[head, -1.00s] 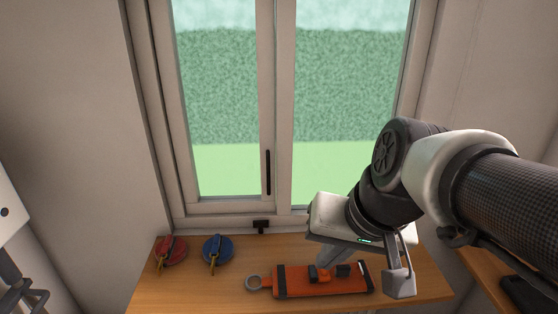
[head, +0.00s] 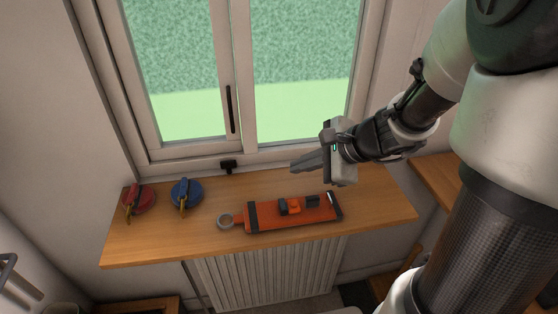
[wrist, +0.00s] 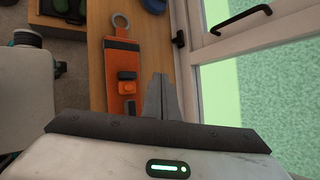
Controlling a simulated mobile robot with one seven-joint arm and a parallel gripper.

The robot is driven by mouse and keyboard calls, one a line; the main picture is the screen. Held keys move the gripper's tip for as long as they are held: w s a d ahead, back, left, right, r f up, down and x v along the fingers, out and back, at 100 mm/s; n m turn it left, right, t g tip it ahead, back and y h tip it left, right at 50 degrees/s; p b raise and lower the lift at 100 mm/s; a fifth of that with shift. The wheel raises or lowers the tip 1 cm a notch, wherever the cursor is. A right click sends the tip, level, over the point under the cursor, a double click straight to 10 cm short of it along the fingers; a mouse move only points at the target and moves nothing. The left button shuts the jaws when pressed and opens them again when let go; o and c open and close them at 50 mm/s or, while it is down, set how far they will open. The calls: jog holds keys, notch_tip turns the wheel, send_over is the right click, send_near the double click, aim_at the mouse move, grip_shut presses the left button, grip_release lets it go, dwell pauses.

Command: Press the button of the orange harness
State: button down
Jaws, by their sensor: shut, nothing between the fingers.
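The orange harness (head: 275,216) lies flat on the wooden bench, with dark bands near its ends and a grey ring at its left end. A raised orange-and-black part (head: 297,205) sits on its right half; which piece is the button I cannot tell for sure. In the wrist view the harness (wrist: 122,60) runs beside the fingers, with an orange block (wrist: 127,87) on it. My gripper (head: 294,165) is shut and empty, above and behind the harness on the window side. Its fingers (wrist: 160,77) are apart from the harness.
A red round item (head: 139,201) and a blue round item (head: 186,193) lie at the left of the bench (head: 150,245). The window frame (head: 250,158) rises behind it. A radiator (head: 265,275) is below. The right end of the bench is clear.

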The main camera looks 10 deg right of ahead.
aim_at(298, 205)
notch_tip(298, 205, down, 9)
jog(key=b, duration=0.7)
jog(key=shift+r+b, duration=0.1)
jog(key=shift+b, duration=0.2)
jog(key=shift+a, duration=0.1)
dwell(1.7)
jog(key=shift+f+b, duration=0.45)
jog(key=shift+b, duration=0.05)
jog(key=shift+f+b, duration=0.4)
jog(key=shift+b, duration=0.05)
dwell(0.4)
jog(key=shift+r, duration=0.1)
jog(key=shift+r+p, duration=0.65)
jog(key=shift+r, duration=0.1)
